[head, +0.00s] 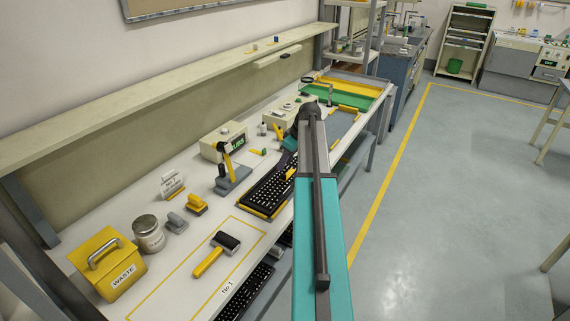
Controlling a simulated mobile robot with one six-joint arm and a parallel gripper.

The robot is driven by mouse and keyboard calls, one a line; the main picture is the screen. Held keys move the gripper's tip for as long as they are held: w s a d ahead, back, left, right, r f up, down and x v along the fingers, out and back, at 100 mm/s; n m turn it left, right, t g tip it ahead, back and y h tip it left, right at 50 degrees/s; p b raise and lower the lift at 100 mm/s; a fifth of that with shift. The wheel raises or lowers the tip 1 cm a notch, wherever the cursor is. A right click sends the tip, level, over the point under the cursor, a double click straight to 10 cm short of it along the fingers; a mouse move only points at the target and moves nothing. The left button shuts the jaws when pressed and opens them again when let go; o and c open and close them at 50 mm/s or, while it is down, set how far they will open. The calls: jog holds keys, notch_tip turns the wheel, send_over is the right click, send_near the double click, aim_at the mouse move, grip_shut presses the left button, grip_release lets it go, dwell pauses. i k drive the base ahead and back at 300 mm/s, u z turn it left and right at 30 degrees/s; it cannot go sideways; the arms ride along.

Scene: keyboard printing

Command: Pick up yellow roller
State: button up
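A roller with a yellow handle and a dark cylinder (217,252) lies on the white workbench (190,265), inside a yellow outlined area marked "No 1". Its handle points to the lower left. My teal arm reaches forward from the bottom centre, to the right of the roller and apart from it.
A yellow waste box (105,266), a jar (148,233) and small yellow and grey stamps (196,205) stand left of the roller. A black keyboard (269,187) lies beyond it. Green and yellow trays (345,93) are at the far end.

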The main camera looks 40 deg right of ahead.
aim_at(198, 272)
jog(key=k, duration=0.95)
